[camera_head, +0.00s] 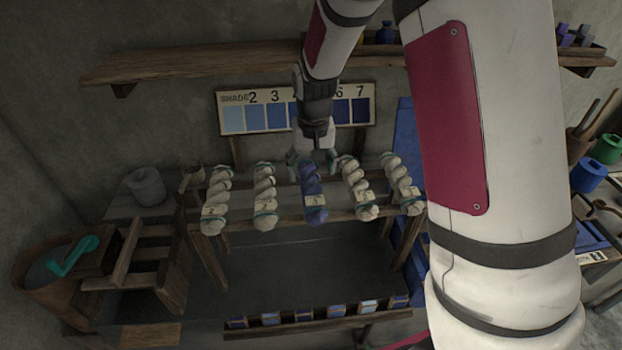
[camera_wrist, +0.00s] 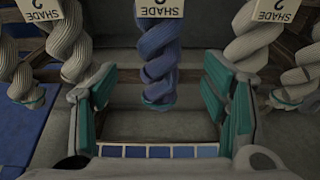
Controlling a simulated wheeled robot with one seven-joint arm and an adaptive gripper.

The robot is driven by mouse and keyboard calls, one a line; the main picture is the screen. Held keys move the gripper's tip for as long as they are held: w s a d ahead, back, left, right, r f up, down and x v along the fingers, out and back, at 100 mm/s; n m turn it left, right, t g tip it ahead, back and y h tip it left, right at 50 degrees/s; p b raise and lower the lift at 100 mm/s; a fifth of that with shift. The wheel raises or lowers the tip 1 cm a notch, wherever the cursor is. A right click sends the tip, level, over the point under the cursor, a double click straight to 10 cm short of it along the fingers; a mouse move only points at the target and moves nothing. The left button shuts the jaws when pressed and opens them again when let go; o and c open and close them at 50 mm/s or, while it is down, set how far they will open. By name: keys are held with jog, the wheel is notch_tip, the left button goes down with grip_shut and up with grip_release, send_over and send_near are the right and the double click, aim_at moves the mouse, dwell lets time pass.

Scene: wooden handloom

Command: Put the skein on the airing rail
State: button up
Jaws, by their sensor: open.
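A twisted blue skein (camera_head: 313,182) lies in the middle of a row of skeins across a wooden rail rack (camera_head: 287,219). My gripper (camera_head: 312,161) is open at the far end of this skein. In the wrist view, its teal-padded fingers stand apart on either side of the skein's end, not closed on it. Cream skeins (camera_head: 264,190) lie on both sides, apart from the blue one. I cannot tell whether this rack is the airing rail.
A shade chart (camera_head: 240,119) and a wooden shelf (camera_head: 180,67) are on the wall behind. A low rail with shade blocks (camera_head: 303,317) runs in front. A wooden stool (camera_head: 140,255) and a tub (camera_head: 38,285) stand left. My arm covers much of the right.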

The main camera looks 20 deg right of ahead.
aim_at(313, 188)
jog(key=s+r+n+t, duration=0.1)
jog(key=s+r, duration=0.5)
jog(key=r, duration=0.3)
jog(key=s+r+t, duration=0.1)
jog(key=s+r, duration=0.5)
jog(key=r, duration=0.3)
jog(key=s+r+n+t, duration=0.1)
jog(key=s+r, duration=0.2)
jog(key=s, duration=1.1)
jog(key=shift+s+r+t+b, duration=0.15)
jog(key=shift+r+t+b, duration=0.15)
jog(key=shift+r+t, duration=0.1)
